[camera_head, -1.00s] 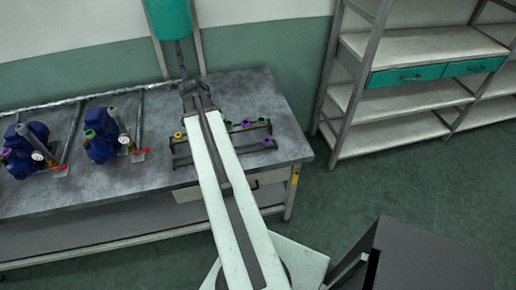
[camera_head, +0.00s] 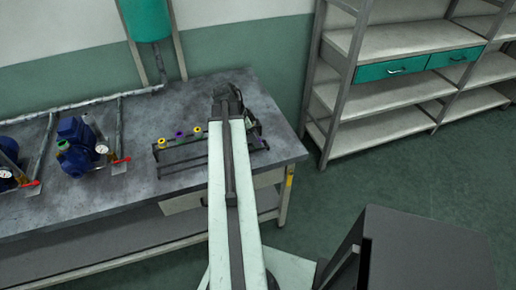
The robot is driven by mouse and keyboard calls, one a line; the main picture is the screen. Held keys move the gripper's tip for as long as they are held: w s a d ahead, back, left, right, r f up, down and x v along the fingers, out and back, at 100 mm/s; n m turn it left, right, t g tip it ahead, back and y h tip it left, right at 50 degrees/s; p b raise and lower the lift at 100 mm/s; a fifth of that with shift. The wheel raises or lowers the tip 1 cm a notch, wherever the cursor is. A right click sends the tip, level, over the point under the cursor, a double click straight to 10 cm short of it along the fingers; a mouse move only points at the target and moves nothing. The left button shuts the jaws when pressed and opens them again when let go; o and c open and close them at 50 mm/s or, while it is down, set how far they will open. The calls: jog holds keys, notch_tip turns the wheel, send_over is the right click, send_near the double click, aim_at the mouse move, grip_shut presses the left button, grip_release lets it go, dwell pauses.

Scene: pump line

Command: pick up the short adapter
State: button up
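Several small adapters with coloured ends sit in a dark rack (camera_head: 190,158) on the bench. On the left part I see a yellow-ended adapter (camera_head: 161,141), a purple-ended adapter (camera_head: 179,134) and another yellow-ended adapter (camera_head: 197,129). I cannot tell from this view which one is the short adapter. My arm reaches over the right part of the rack and hides what is there.
The grey bench (camera_head: 120,185) is bare left of the rack. A blue pump (camera_head: 77,140) with a gauge and red handle stands further left, with another at the edge. Pipes run along the back. A shelf unit (camera_head: 318,130) stands to the right past a floor gap.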

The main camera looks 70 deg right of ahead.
jog(key=b+x, duration=0.1)
jog(key=x, duration=0.2)
jog(key=shift+f+b, duration=0.15)
jog(key=shift+b, duration=0.25)
grip_shut()
jog(key=shift+r, duration=0.25)
notch_tip(320, 180, up, 10)
jog(key=p, duration=1)
